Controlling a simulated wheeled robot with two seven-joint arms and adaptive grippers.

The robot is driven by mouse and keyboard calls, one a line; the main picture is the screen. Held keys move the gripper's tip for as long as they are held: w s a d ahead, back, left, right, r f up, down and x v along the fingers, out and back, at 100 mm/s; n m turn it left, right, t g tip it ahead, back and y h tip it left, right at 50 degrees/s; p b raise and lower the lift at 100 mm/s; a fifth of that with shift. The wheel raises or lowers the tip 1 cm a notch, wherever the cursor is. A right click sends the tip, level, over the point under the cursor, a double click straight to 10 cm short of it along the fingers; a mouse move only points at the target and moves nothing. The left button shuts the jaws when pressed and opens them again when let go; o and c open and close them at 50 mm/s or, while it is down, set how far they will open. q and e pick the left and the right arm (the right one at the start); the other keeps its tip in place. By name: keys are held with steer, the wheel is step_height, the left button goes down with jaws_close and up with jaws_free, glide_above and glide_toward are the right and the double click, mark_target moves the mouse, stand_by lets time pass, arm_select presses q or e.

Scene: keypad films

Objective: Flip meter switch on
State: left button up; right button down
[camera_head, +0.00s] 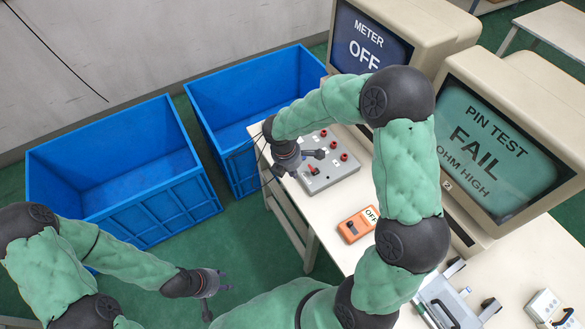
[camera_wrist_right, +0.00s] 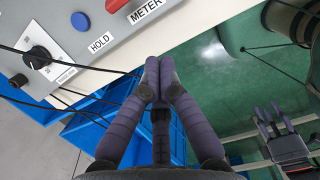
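The grey panel (camera_head: 335,178) lies on the white table, with a red switch (camera_head: 314,170) near its front edge. In the right wrist view a red part (camera_wrist_right: 116,4) sits beside the METER label, cut off by the frame's top edge. My right gripper (camera_head: 318,154) is over the panel, close to the red switch. In its wrist view its fingers (camera_wrist_right: 158,72) are together with nothing between them, just off the panel's edge. The meter monitor (camera_head: 368,42) reads METER OFF. My left gripper (camera_head: 216,293) is low at the left, away from the panel, fingers apart and empty.
An orange handheld meter (camera_head: 353,228) marked OFF lies nearby. A second monitor (camera_head: 490,150) reads PIN TEST FAIL. A blue HOLD button (camera_wrist_right: 80,21) and black knob (camera_wrist_right: 38,57) are on the panel. Blue bins (camera_head: 120,170) stand left; cables hang by the panel.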

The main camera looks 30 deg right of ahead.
mark_target(313, 169)
steer(key=f, duration=0.1)
steer(key=f+b, duration=0.1)
steer(key=f, duration=0.1)
steer(key=d+f, duration=0.1)
steer(key=f, duration=0.1)
steer(key=shift+f+b, duration=0.15)
steer(key=shift+b, duration=0.25)
steer(key=shift+w+d+r, duration=0.1)
steer(key=shift+d+r, duration=0.5)
steer(key=shift+d, duration=0.25)
steer(key=shift+w+d+r, duration=0.1)
steer(key=shift+d+r, duration=0.5)
steer(key=shift+d, duration=0.2)
